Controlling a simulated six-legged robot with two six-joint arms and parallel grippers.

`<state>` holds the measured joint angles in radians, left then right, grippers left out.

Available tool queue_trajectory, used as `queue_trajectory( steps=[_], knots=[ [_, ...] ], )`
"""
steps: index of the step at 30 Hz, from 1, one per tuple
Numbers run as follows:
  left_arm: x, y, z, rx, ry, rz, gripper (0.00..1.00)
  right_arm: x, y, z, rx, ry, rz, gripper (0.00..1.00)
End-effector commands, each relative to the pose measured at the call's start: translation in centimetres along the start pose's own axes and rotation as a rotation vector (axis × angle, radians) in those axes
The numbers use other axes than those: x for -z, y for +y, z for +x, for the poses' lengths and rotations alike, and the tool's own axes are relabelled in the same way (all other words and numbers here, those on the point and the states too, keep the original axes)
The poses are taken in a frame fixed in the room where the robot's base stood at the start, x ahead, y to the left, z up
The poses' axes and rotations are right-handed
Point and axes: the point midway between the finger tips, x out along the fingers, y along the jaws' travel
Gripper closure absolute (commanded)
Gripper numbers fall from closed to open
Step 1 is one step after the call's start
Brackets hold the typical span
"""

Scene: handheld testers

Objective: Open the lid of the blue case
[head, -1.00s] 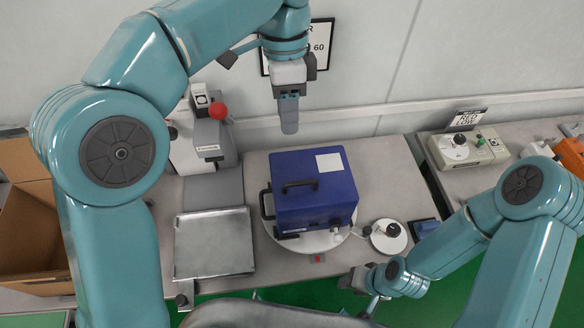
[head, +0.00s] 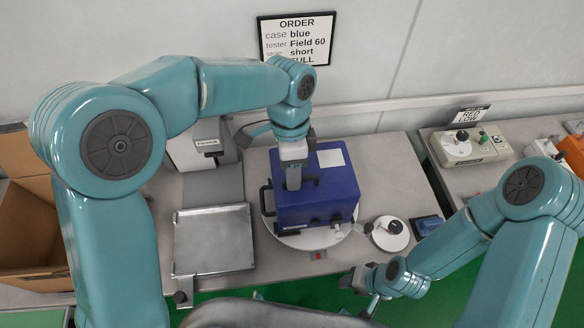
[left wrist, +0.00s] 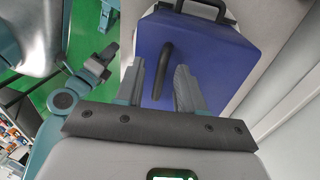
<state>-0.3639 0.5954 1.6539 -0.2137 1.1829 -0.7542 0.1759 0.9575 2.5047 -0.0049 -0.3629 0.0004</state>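The blue case (head: 335,195) sits shut on a round white turntable (head: 305,240), with a white label on its lid. My left gripper (head: 294,186) points down over the lid, at the lid's black handle, which it partly covers. In the left wrist view the blue case (left wrist: 215,50) fills the top middle. There my left gripper's fingers (left wrist: 161,66) are apart, and the lid handle (left wrist: 165,62) shows between them. I cannot tell how far above the lid the tips are. My right gripper (head: 352,281) is low at the front edge; its finger gap is unclear.
A grey metal tray (head: 213,240) lies left of the case. A small round white device (head: 390,235) stands close on its right. An order sign (head: 296,38) hangs on the wall. A cardboard box (head: 30,235) stands far left, and a tester (head: 470,147) is on the right bench.

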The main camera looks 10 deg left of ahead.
Motion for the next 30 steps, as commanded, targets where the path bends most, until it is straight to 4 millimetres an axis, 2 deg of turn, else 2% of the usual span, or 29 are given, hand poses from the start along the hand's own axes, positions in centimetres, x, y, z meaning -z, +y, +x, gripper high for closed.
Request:
queue_trajectory(
  steps=[5, 9, 30],
  knots=[
    [-0.01, -0.01, 0.01, 0.000, 0.000, 0.000, 0.62, 0.00, 0.00, 0.00, 0.000, 0.000, 0.000, 0.57],
    [-0.01, -0.01, -0.01, 0.000, 0.000, 0.000, 1.00, 0.01, 0.00, 0.01, 0.000, 0.000, 0.000, 0.57],
    [0.02, -0.01, -0.07, 0.001, 0.001, 0.000, 1.00, 0.00, 0.00, 0.00, 0.000, 0.000, 0.000, 0.57]
  ],
)
